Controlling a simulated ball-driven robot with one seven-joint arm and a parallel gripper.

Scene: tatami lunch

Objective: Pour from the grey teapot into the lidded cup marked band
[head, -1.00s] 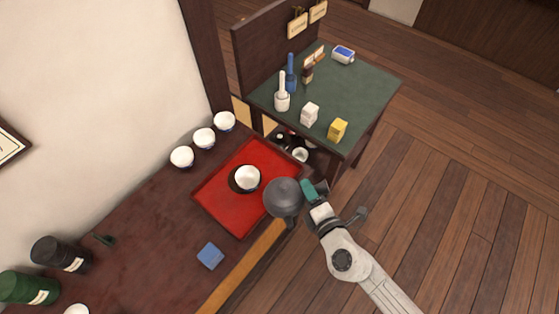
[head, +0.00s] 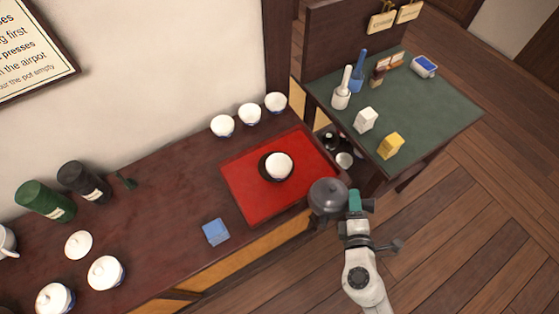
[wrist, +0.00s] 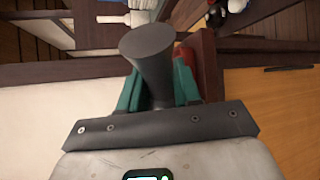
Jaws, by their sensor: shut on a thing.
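The grey teapot (head: 328,197) is by the front right corner of the red tray; I cannot tell whether it is clear of the tray's edge. My gripper (head: 355,201) is shut on its handle. In the wrist view, the teal fingers of my gripper (wrist: 158,88) close on both sides of the dark grey handle (wrist: 150,48); the pot's body is not seen there. Two white lidded cups, one (head: 106,272) and another (head: 54,298), stand at the lower left of the counter. A white lid-like piece (head: 78,245) lies behind them. No band mark is readable.
The red tray (head: 240,187) holds a white bowl (head: 279,166) on a dark saucer. Several white bowls (head: 249,113) line the wall. A blue cloth (head: 216,231) and dark and green canisters (head: 45,201) are on the counter (head: 165,245). A green-topped table (head: 430,105) stands right.

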